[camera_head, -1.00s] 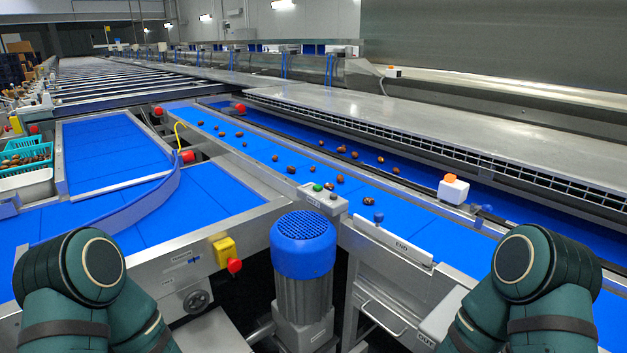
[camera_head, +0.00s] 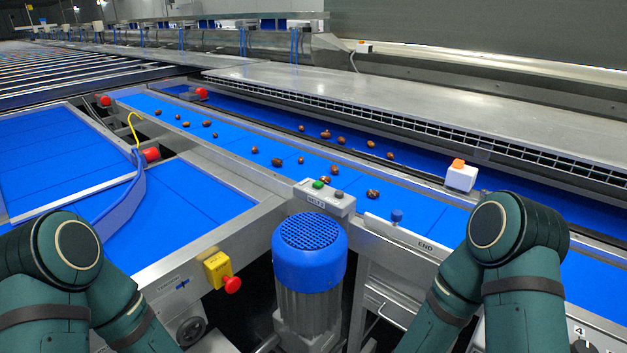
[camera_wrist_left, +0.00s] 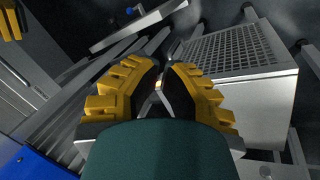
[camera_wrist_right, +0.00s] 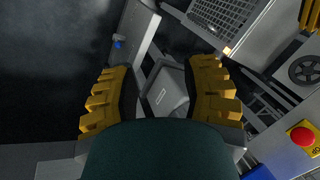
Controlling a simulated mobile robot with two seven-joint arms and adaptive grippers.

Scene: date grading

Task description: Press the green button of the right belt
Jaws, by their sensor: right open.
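The right belt (camera_head: 232,146) is a blue lane with several brown dates, running from the far left to the near right. In the head view my arms show at the lower corners, and both grippers are out of that picture.
A blue-capped motor (camera_head: 309,248) stands just in front of the control box. A yellow box with a red stop knob (camera_head: 232,285) is left of it. An END plate (camera_head: 398,233) and a white box with an orange top (camera_head: 461,177) lie to the right.

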